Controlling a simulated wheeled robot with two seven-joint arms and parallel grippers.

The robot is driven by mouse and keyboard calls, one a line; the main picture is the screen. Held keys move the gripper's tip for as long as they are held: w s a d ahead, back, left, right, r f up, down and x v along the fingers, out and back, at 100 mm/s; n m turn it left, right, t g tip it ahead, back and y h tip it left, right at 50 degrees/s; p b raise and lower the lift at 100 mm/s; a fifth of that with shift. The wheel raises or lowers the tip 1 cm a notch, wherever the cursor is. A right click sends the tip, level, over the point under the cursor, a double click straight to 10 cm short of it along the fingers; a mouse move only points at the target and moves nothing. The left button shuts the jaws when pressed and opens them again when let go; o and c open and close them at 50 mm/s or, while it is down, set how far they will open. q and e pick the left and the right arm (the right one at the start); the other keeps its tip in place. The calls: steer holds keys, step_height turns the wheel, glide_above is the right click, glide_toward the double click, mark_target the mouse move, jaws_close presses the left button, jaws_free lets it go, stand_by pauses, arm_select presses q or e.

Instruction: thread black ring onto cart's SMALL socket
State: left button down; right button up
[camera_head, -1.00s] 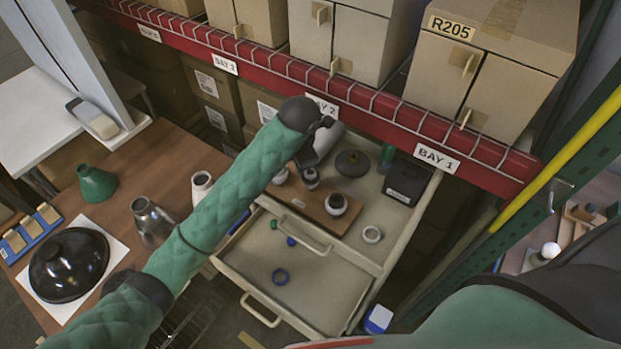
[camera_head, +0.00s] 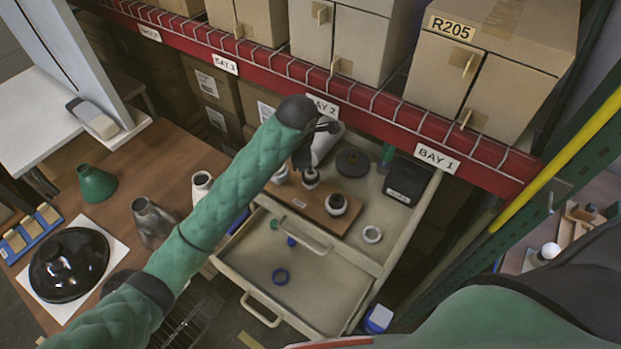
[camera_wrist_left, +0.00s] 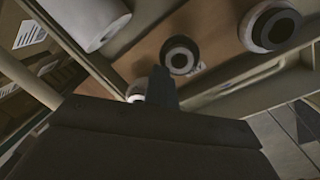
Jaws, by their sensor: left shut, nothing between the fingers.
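The middle socket (camera_head: 310,178) is smaller than the right socket (camera_head: 336,204); the left socket (camera_head: 281,174) is partly hidden by my arm. In the left wrist view a black ring (camera_wrist_left: 181,54) shows at the top of the middle socket, apparently around it; its seating depth is unclear. My left gripper (camera_head: 302,157) is shut and empty, just above and beside the middle socket. In the wrist view its dark fingers (camera_wrist_left: 163,88) point toward the board. My right gripper is out of view.
The red shelf beam (camera_head: 380,110) runs close behind the gripper.

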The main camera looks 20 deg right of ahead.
arm_select(q)
steer(key=m, duration=0.3)
steer(key=shift+w+d, duration=0.2)
steer(key=shift+d, duration=0.1)
steer(key=c, duration=2.1)
jaws_free()
steer(key=o, duration=0.4)
steer(key=shift+a, duration=0.1)
step_height(320, 180, up, 8)
steer(key=shift+s+a+b, duration=0.3)
steer(key=shift+a+b, duration=0.05)
steer(key=shift+a, duration=0.05)
steer(key=shift+f, duration=0.1)
